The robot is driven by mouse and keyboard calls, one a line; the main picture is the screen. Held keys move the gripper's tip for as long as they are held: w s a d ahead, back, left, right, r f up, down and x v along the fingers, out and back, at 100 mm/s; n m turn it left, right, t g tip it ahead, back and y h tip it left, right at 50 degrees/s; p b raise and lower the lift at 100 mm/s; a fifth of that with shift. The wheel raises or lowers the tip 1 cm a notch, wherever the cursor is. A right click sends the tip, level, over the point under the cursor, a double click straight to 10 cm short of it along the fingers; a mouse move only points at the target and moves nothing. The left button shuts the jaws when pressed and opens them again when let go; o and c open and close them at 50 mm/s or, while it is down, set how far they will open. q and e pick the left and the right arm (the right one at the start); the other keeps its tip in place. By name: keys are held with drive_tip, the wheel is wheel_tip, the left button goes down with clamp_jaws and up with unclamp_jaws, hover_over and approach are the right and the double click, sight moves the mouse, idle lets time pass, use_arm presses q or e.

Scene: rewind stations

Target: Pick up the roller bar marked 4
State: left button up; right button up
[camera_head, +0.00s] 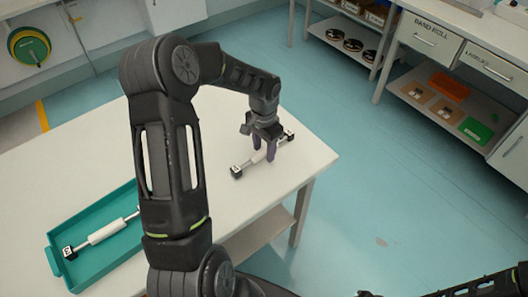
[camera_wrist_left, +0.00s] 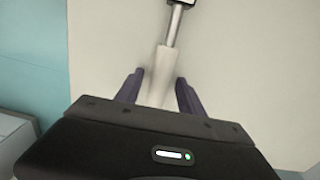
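A white roller bar (camera_head: 257,158) with thin metal ends and black end blocks lies on the white table under my left gripper (camera_head: 263,148). Its end marking is too small to read. The gripper points down, with its two purple fingers on either side of the bar. In the left wrist view, the bar (camera_wrist_left: 162,75) runs between the fingers of the left gripper (camera_wrist_left: 158,92), with gaps beside it; the fingers are open. A second roller bar (camera_head: 108,231) lies in the teal tray, its mark also not legible. My right gripper is not visible.
The teal tray (camera_head: 55,263) sits at the table's left side. The white table (camera_head: 310,150) has clear surface around the bar, and its right edge is close by. Shelves with drawers (camera_head: 432,38) stand across the blue floor at the upper right.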

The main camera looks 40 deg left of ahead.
use_arm(q)
clamp_jaws()
idle(0.6)
